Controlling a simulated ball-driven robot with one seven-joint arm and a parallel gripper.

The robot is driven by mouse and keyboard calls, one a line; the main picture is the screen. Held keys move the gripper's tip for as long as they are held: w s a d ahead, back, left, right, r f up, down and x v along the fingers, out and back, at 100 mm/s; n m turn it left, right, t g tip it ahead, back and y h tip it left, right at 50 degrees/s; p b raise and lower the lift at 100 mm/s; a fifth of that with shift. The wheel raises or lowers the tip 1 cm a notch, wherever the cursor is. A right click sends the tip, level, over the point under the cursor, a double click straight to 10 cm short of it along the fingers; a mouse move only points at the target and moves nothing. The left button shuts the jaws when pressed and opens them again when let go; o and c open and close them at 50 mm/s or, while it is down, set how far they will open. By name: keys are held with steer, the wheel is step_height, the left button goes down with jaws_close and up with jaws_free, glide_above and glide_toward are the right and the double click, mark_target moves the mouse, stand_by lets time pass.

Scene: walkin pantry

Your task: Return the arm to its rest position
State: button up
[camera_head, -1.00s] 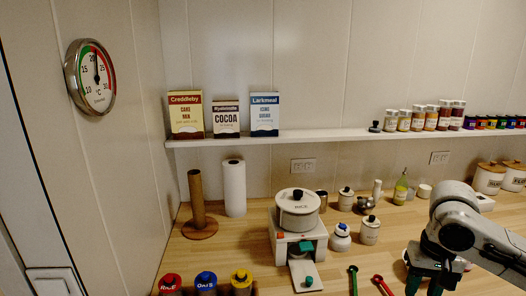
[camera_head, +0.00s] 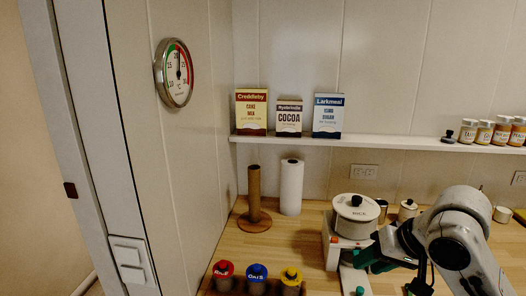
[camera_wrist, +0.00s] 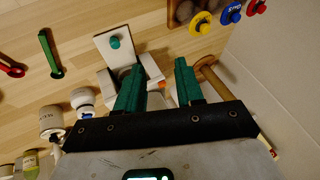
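My gripper (camera_head: 382,275) is in the lower right of the head view, over the worktop and in front of the white canister appliance. In the wrist view its two green fingers (camera_wrist: 159,66) stand apart with nothing between them. My arm is bent, and its pale links hide the worktop behind at the right. In the wrist view the fingers point over the appliance's white plate with a green knob (camera_wrist: 115,42). I cannot tell how far above the appliance the fingers are.
A white lidded canister (camera_head: 357,212) sits on the appliance. A brown roll holder (camera_head: 254,200) and white paper roll (camera_head: 291,187) stand to its left. Red, blue and yellow lidded jars (camera_head: 257,272) are in front. A shelf (camera_head: 400,142) holds boxes. A wall (camera_head: 185,200) rises at left.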

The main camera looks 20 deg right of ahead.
steer(key=w+a+f+n+t+y, duration=0.15)
steer(key=a+f, duration=0.35)
steer(key=a, duration=0.5)
steer(key=s+a+f+g, duration=0.2)
steer(key=s+a+f, duration=0.25)
steer(key=f, duration=0.45)
steer(key=s+d+f+n+g+h, duration=0.1)
steer(key=s+f+g, duration=0.1)
steer(key=s+f, duration=0.4)
steer(key=s+f+n+g+h, duration=0.2)
steer(key=s+f, duration=0.4)
steer(key=s, duration=0.7)
steer(key=shift+s+d+f+g, duration=0.35)
steer(key=shift+d, duration=0.05)
steer(key=shift+n, duration=0.25)
